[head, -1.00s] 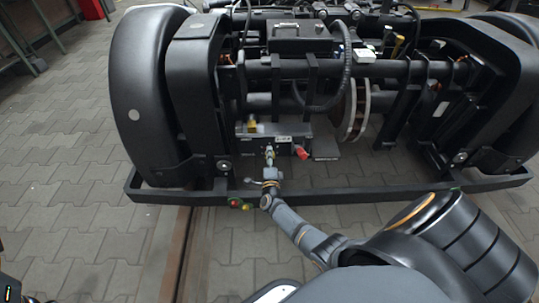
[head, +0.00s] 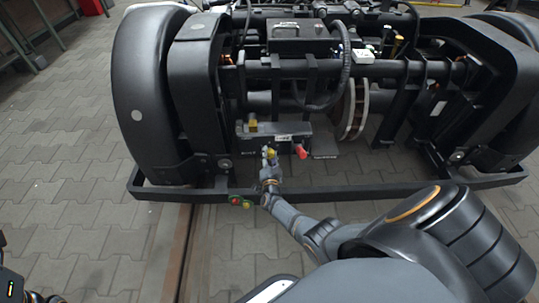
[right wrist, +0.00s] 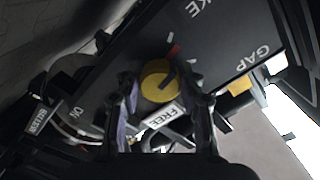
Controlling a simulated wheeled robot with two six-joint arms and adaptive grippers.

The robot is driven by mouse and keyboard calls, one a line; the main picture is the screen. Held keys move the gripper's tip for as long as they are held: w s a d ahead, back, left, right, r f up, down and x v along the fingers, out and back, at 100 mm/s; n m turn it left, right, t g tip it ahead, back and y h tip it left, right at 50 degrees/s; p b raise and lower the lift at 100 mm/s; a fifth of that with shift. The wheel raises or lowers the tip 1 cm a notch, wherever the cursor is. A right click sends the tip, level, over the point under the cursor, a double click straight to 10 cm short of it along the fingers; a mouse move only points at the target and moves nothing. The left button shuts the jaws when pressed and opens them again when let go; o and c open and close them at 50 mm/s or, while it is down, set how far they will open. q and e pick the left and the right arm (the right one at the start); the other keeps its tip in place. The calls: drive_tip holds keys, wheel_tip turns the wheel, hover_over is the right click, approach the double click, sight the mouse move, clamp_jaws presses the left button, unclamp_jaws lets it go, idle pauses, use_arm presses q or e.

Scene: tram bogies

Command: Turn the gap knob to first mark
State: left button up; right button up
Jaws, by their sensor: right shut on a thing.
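A round yellow knob (right wrist: 156,80) with a dark pointer line sits on a dark panel (right wrist: 225,45) in the right wrist view. My right gripper (right wrist: 165,100) has one finger on each side of the knob and is shut on it. The pointer slants to the upper right. A red mark (right wrist: 173,50) and a short white mark (right wrist: 193,68) lie beyond the knob. The word GAP (right wrist: 254,57) is printed on the panel, upside down. In the head view my right gripper (head: 270,158) is at the panel's front, with yellow showing at its tips.
A FREE label (right wrist: 162,116) lies close to the fingers, and a yellow block (right wrist: 240,86) is near GAP. In the head view a red part (head: 301,152) is just right of the gripper. The black frame bar (head: 400,192) crosses below my right arm.

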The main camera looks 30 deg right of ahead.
drive_tip(key=shift+n, duration=0.3)
idle(0.4)
drive_tip(key=o, duration=1.2)
drive_tip(key=v, duration=1.2)
drive_tip(key=shift+a+f, duration=0.1)
